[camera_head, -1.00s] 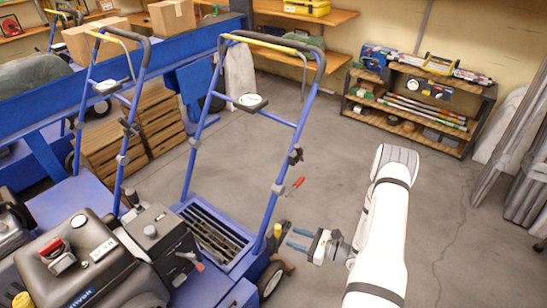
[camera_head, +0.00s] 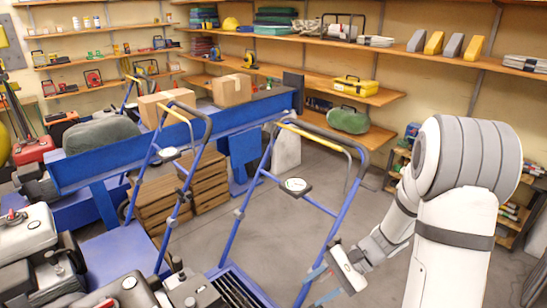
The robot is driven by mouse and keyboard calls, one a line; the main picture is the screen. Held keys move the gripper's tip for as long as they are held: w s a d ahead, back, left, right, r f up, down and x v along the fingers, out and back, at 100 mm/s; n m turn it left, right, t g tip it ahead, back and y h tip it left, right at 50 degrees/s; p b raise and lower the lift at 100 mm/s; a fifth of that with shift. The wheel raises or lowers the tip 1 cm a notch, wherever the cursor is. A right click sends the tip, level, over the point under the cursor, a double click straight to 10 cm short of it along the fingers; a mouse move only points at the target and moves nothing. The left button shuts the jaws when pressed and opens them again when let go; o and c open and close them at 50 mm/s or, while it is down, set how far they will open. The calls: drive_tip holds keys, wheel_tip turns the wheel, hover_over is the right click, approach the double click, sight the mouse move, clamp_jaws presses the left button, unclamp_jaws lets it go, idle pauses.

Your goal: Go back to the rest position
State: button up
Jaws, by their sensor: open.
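My gripper (camera_head: 318,285) is at the end of my white arm, low and right of the middle of the picture. Its blue fingers are apart and I see nothing between them. It points left, close to the lower right part of the nearer aerator's blue handle frame (camera_head: 345,205). I cannot tell whether it touches the frame. A round white-faced dial (camera_head: 296,185) sits on that handle. The farther aerator's handle frame (camera_head: 190,165) stands to the left.
Wooden crates (camera_head: 158,212) stand behind the handles, by a blue bench (camera_head: 110,165) with cardboard boxes (camera_head: 232,90). Wall shelves (camera_head: 400,50) line the back. My arm hides part of a low rack (camera_head: 508,222) at right. Grey floor (camera_head: 205,250) shows between the machines.

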drive_tip(key=s+d+r+n+t+h+p, duration=0.1)
drive_tip(key=s+r+n+h+p, duration=0.2)
drive_tip(key=r, duration=0.5)
drive_tip(key=s+d+r+n+t+h+p, duration=0.2)
drive_tip(key=s+r+n+h+p, duration=0.1)
drive_tip(key=r, duration=0.6)
drive_tip(key=s+d+r+n+t+h+p, duration=0.1)
drive_tip(key=s+r+n+t+h+p, duration=0.1)
drive_tip(key=r, duration=0.6)
drive_tip(key=s+n+h+p, duration=0.1)
drive_tip(key=s+h+p, duration=0.1)
drive_tip(key=shift+s+d+r, duration=0.15)
drive_tip(key=shift+s+r, duration=0.1)
drive_tip(key=shift+s, duration=0.05)
